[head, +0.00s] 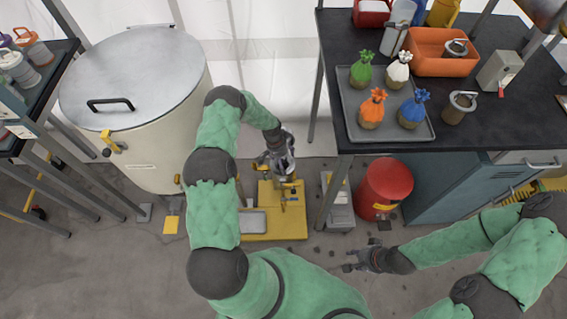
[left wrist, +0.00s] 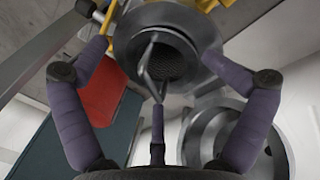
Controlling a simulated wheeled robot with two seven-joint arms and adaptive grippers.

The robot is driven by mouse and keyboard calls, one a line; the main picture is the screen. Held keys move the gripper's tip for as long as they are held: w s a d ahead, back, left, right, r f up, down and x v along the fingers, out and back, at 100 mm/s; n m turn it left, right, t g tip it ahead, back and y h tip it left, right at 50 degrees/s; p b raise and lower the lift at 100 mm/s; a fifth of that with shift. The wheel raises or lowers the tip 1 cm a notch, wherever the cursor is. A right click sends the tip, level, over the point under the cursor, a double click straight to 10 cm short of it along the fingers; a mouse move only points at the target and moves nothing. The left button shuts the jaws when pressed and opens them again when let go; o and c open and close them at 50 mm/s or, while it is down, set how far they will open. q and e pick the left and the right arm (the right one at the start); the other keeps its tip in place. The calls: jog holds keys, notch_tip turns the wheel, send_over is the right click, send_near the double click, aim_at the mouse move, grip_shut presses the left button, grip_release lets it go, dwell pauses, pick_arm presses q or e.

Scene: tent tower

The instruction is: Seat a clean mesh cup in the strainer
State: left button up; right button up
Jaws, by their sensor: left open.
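My left gripper (head: 283,158) is over the metal strainer (head: 287,181) on the yellow base (head: 262,228). In the left wrist view its purple fingers are spread and open around the round metal mouth of the strainer (left wrist: 126,48). Dark mesh (left wrist: 174,62) shows inside that mouth, with a thin metal loop across it; I cannot tell whether this is a separate seated cup. On the black bench, one cup with a handle (head: 457,47) is in the orange tray, and another (head: 460,106) stands beside the grey tray. My right gripper (head: 362,260) is low over the floor, its fingers too small to judge.
A large lidded drum (head: 140,75) stands left of the strainer. Dark lumps lie on the floor.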

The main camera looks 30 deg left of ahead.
pick_arm(q)
jog(key=v, duration=1)
jog(key=shift+d, duration=0.2)
jog(key=shift+w, duration=0.15)
dwell(0.7)
